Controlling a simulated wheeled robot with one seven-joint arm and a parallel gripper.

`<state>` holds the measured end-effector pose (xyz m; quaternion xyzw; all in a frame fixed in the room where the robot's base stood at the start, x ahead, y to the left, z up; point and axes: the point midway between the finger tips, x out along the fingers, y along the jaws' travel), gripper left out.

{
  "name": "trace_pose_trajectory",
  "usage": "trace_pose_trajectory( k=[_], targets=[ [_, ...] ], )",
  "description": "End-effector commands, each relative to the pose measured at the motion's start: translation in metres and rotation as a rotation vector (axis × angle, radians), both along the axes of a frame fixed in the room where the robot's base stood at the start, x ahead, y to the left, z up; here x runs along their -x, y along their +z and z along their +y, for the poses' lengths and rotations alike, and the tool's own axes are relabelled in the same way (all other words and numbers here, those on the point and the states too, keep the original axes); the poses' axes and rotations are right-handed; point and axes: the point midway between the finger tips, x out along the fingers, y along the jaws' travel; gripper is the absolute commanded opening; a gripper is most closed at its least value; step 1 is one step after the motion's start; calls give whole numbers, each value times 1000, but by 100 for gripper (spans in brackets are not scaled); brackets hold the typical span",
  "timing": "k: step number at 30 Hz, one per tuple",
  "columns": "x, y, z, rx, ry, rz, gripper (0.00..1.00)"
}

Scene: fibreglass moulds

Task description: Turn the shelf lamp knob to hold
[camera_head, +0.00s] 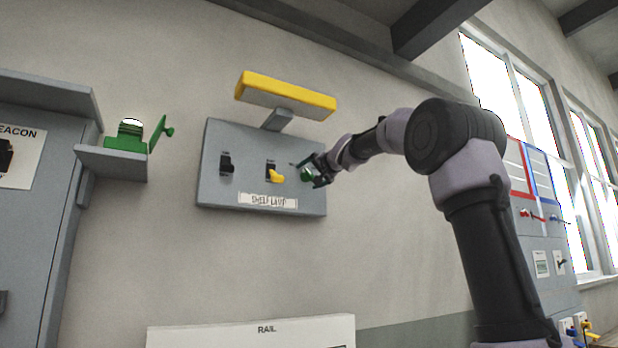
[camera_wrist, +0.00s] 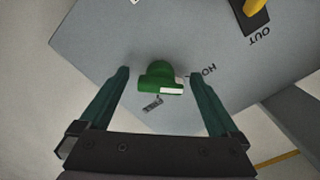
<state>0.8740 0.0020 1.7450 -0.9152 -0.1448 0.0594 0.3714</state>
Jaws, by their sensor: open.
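The shelf lamp panel (camera_head: 222,135) is a grey box on the wall with a "SHELF LAMP" label (camera_head: 268,201). Its round green knob (camera_head: 306,174) is at the right, partly hidden by my gripper (camera_head: 318,172). In the wrist view the green knob (camera_wrist: 158,74) lies between the two dark green fingers of my open gripper (camera_wrist: 158,72), with a gap on each side. A white mark (camera_wrist: 172,91) shows on the knob's lower right edge. Partly hidden lettering starting "HO" (camera_wrist: 205,73) is right of the knob; a small unreadable label (camera_wrist: 152,103) is below it.
A yellow lever (camera_head: 276,177) and a black switch (camera_head: 227,165) are on the panel left of the knob. A yellow-topped lamp bar (camera_head: 285,93) projects above. A shelf with a green fixture (camera_head: 126,137) is further left.

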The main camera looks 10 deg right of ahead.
Motion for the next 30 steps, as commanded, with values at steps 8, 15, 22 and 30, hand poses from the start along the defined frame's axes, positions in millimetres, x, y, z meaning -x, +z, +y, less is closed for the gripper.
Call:
trace_pose_trajectory(
  k=[8, 15, 22, 30],
  targets=[
    [51, 1, -17, 1, -3, -2, 98],
    [87, 0, -28, 2, -1, 0, 98],
    [96, -1, -32, 1, -1, 0, 98],
    [96, -1, -31, 1, -1, 0, 98]
  ],
)
